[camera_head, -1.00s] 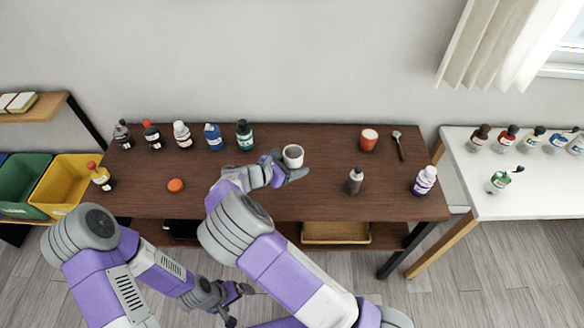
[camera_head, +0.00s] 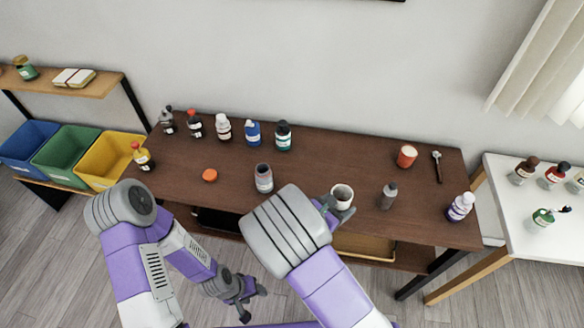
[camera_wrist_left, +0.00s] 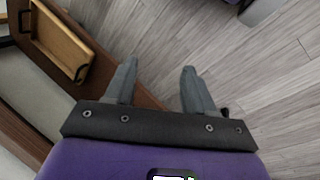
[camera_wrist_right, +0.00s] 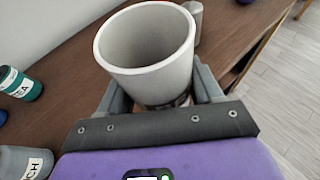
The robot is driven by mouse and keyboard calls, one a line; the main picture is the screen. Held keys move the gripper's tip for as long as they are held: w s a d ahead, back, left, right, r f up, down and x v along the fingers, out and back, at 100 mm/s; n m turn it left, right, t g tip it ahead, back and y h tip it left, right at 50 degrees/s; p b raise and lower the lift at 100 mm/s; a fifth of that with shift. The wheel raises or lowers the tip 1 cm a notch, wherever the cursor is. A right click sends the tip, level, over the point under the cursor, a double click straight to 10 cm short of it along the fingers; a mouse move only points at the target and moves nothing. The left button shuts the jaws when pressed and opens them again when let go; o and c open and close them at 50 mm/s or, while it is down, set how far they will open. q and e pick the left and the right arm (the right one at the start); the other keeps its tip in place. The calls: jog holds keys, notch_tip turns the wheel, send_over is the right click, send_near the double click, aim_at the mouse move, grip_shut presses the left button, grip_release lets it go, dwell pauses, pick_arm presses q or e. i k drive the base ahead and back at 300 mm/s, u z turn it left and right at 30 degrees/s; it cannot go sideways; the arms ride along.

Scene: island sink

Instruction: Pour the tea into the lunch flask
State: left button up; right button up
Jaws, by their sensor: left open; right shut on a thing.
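The white cup (camera_head: 342,195) is in my right gripper (camera_head: 332,205), over the front part of the brown table. In the right wrist view the cup (camera_wrist_right: 148,50) fills the space between the fingers; I cannot make out what is inside. The lunch flask (camera_head: 263,178), grey with an open top, stands upright left of my right arm; its label shows partly in the right wrist view (camera_wrist_right: 25,163). An orange lid (camera_head: 210,175) lies left of it. The teal tea bottle (camera_head: 283,135) stands capped at the back. My left gripper (camera_head: 243,298) is open and empty, low before the table.
Several bottles line the back left (camera_head: 223,128). A red cup (camera_head: 407,156), a spoon (camera_head: 436,168), a grey bottle (camera_head: 388,195) and a purple-white bottle (camera_head: 460,207) stand or lie at the right. The table (camera_head: 330,155) is clear in the middle. Coloured bins (camera_head: 65,155) are left.

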aim_at(264, 178)
jog(key=z, duration=1.5)
jog(key=k, duration=0.8)
jog(key=u, duration=1.55)
jog(key=i, duration=1)
jog(key=z, duration=0.05)
